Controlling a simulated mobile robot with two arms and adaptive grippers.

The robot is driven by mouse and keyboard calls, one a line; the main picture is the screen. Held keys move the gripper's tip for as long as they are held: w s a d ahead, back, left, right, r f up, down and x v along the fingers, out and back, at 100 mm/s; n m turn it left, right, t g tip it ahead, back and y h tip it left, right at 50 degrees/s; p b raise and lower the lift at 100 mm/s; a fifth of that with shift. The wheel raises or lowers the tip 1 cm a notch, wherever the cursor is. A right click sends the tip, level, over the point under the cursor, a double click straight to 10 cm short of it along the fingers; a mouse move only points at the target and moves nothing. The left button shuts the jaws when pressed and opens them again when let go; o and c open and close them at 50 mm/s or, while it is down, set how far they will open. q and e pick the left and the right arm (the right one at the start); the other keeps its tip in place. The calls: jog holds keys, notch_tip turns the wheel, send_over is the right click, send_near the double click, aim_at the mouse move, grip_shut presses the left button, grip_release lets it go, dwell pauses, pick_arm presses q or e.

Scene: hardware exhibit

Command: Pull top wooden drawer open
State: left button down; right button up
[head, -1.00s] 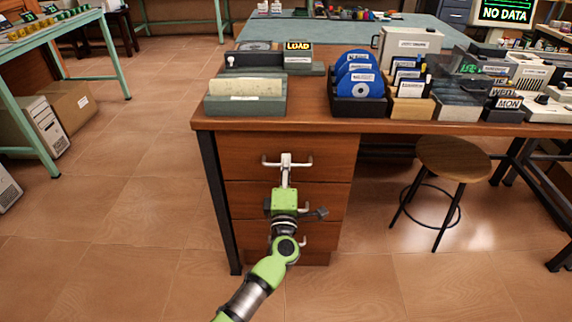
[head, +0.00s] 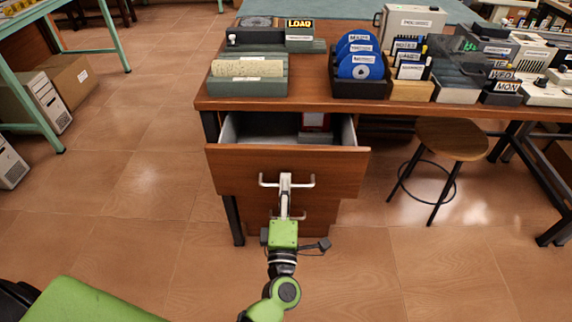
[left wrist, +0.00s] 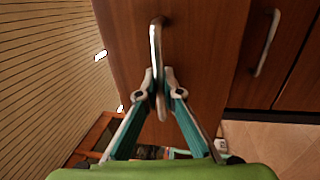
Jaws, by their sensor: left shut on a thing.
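The top wooden drawer (head: 230,170) stands out from the desk, open, with part of its grey inside showing in the head view. In the left wrist view the fingers (left wrist: 159,85) close around the handle (left wrist: 155,45). My right gripper is not in view.
The desk top (head: 305,98) holds a card box (head: 248,85), a rack of blue discs (head: 360,85) and several other items. A round stool (head: 452,138) stands to the right.

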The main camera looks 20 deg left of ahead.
pick_arm(q)
jog(key=r+p+v, duration=0.1)
jog(key=r+v, duration=0.1)
jog(key=v, duration=1.2)
jog(key=shift+s+d+r+p, duration=0.2)
jog(key=shift+s+r+p, duration=0.15)
jog(key=shift+s, duration=0.3)
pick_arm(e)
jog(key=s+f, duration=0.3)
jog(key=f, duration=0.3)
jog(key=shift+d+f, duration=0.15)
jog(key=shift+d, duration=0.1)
pick_arm(q)
jog(key=c, duration=2.5)
grip_release()
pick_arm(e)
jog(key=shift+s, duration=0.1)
pick_arm(q)
jog(key=v, duration=0.7)
jog(key=shift+s+f, duration=0.1)
jog(key=shift+s, duration=0.15)
